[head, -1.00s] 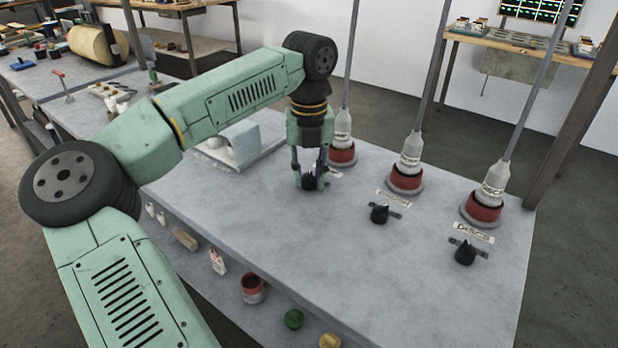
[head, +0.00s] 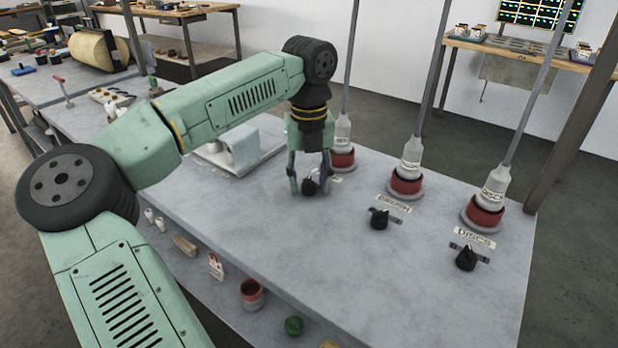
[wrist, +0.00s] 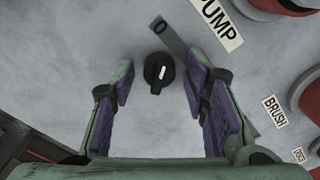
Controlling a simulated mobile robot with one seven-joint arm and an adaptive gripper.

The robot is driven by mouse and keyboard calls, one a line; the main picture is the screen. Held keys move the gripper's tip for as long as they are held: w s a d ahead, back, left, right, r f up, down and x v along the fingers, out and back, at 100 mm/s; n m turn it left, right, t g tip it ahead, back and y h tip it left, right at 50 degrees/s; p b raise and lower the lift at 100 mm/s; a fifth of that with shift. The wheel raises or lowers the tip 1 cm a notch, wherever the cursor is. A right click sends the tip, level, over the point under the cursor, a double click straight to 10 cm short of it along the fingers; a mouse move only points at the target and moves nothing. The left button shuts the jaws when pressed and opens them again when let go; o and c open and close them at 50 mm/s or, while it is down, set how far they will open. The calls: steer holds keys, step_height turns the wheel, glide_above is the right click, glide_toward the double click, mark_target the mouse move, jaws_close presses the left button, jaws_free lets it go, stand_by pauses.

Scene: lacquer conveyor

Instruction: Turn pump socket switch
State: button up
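The pump switch is a black rotary knob (wrist: 158,73) with a white line that runs nearly upright in the wrist view, below a 0 mark. A grey strip (wrist: 178,45) runs behind it, beside the PUMP label (wrist: 217,24). In the head view the knob (head: 309,186) shows at my fingertips. My gripper (head: 309,188) is open, its purple-padded fingers (wrist: 160,88) on either side of the knob with a gap on each side. It holds nothing. The red pump socket (head: 342,160) with a grey plug stands just behind, partly hidden by my gripper.
To the right are the BRUSH socket (head: 406,184) with its knob (head: 379,219), and the DISCS socket (head: 484,214) with its knob (head: 466,257). Upright cables rise from the plugs. A pale device (head: 240,145) sits behind my gripper. The front of the grey bench top is clear.

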mark_target(309, 179)
steer(key=shift+r, duration=0.1)
step_height(309, 179, up, 12)
stand_by(0.6)
